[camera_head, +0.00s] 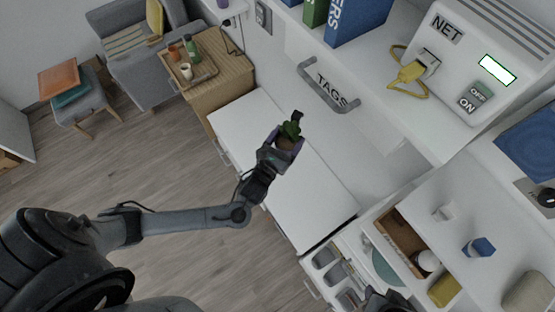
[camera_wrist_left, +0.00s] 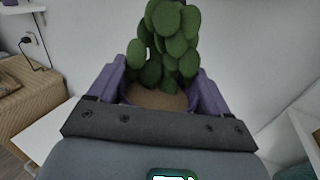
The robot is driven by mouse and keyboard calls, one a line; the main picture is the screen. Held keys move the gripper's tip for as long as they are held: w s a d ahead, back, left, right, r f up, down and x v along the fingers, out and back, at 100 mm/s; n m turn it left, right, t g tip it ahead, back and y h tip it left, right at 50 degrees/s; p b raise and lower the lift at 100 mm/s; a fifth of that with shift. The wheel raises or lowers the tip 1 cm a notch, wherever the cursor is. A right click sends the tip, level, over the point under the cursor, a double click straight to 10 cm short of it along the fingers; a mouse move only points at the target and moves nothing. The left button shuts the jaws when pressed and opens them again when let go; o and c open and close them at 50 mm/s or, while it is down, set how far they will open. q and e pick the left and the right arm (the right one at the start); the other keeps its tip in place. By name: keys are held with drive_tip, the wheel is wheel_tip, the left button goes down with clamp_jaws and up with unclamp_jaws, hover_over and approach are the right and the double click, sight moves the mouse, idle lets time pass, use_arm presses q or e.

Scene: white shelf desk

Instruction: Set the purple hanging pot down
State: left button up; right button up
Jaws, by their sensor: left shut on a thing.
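The purple hanging pot (camera_head: 297,147) holds brown soil and a trailing green plant (camera_head: 291,128). My left gripper (camera_head: 279,150) is shut on the pot and holds it over the white desk top in the head view. In the left wrist view the purple pot wall (camera_wrist_left: 208,97) shows on both sides of the soil, with the green leaves (camera_wrist_left: 172,40) above. The pot's underside is hidden, and I cannot tell its height above the desk. A dark part at the bottom edge of the head view may be my right gripper (camera_head: 386,299); its fingers are not clear.
The white desk top (camera_head: 245,120) is largely bare. A grey rail (camera_head: 325,92) marked TAGS is behind it. A white NET box (camera_head: 478,55) with a yellow cable and blue and green binders (camera_head: 355,18) stand on the shelf. An open drawer (camera_head: 345,250) lies at lower right.

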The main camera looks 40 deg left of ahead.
use_arm(q)
drive_tip(key=w+a+f+n+g+y+b, duration=0.15)
drive_tip(key=w+f+b, duration=0.35)
drive_tip(key=f+b, duration=0.95)
drive_tip(key=w+a+f+n+y+b, duration=0.1)
drive_tip(key=w+a+f+y+b, duration=0.35)
drive_tip(key=f+b, duration=1)
drive_tip(key=w+f+n+b, duration=0.2)
drive_tip(key=w+f+b, duration=0.5)
drive_tip(key=f+b, duration=0.7)
drive_tip(key=s+a+f+b, duration=0.1)
drive_tip(key=a+f+b, duration=0.1)
drive_tip(key=a+f, duration=0.1)
drive_tip(key=s+a+f+b, duration=0.2)
drive_tip(key=a+f+b, duration=0.1)
drive_tip(key=a+f, duration=0.1)
drive_tip(key=s+a+f+b, duration=0.2)
drive_tip(key=a+f+b, duration=0.1)
drive_tip(key=f, duration=0.2)
drive_tip(key=shift+s+a, duration=0.15)
drive_tip(key=shift+a, duration=0.1)
drive_tip(key=shift+r, duration=0.1)
drive_tip(key=o, duration=1.3)
drive_tip(key=shift+g, duration=0.25)
